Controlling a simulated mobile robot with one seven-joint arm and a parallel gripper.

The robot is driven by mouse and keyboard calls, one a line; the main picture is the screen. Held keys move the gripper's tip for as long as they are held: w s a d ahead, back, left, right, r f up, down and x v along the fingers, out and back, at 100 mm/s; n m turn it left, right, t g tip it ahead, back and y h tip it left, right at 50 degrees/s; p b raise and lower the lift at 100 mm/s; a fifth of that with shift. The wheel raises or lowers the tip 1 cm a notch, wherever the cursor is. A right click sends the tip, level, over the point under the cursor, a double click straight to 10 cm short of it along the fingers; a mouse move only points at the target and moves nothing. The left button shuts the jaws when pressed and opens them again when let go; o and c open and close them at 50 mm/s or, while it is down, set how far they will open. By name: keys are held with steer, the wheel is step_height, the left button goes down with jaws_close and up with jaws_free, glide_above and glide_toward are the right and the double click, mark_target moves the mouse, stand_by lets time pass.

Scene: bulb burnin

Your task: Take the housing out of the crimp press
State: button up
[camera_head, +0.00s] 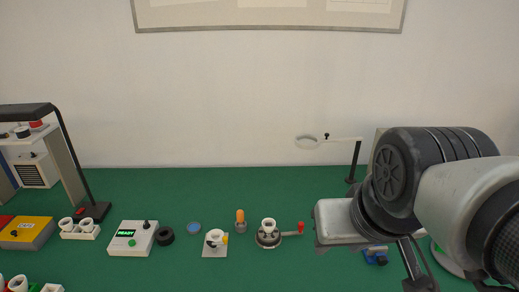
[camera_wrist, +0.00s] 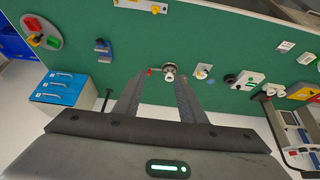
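The crimp press is a round grey base (camera_head: 268,239) with a lever ending in a red knob (camera_head: 300,227), standing on the green table. A white, cup-like housing (camera_head: 269,225) sits upright on top of the base. In the wrist view the press base (camera_wrist: 170,67) and the white housing (camera_wrist: 170,76) show beyond my fingers, with the red knob at the left. My gripper (camera_wrist: 158,82) is open and empty, its two dark fingers apart, well short of the press. In the head view my arm is to the right of the press, and my fingers are not clearly seen.
Left of the press are an orange-handled tool (camera_head: 240,220), a plate with a white part (camera_head: 215,250), a blue disc (camera_head: 194,228), a black ring (camera_head: 165,236) and a READY box (camera_head: 131,238). A ring stand (camera_head: 356,160) rises at the right. Table behind the press is clear.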

stand_by(0.3)
steer(key=shift+o, duration=1.3)
steer(key=o, duration=0.4)
steer(key=shift+w+f, duration=0.1)
steer(key=shift+w, duration=0.3)
steer(key=n+g+b, duration=0.1)
steer(key=n+b, duration=0.1)
steer(key=b, duration=1.2)
glide_above(269, 224)
steer(key=s, duration=0.2)
steer(key=shift+y, duration=0.4)
step_height(269, 224, down, 32)
steer(key=shift+s+d, duration=0.1)
steer(key=shift+d, duration=0.05)
steer(key=shift+s+f+x, duration=0.1)
steer(key=shift+s+x, duration=0.05)
steer(key=shift+x, duration=0.8)
steer(key=shift+s+f+x, duration=0.1)
steer(key=shift+s+x, duration=0.05)
steer(key=shift+x, duration=0.8)
steer(key=shift+s+x, duration=0.2)
steer(key=shift+x, duration=0.8)
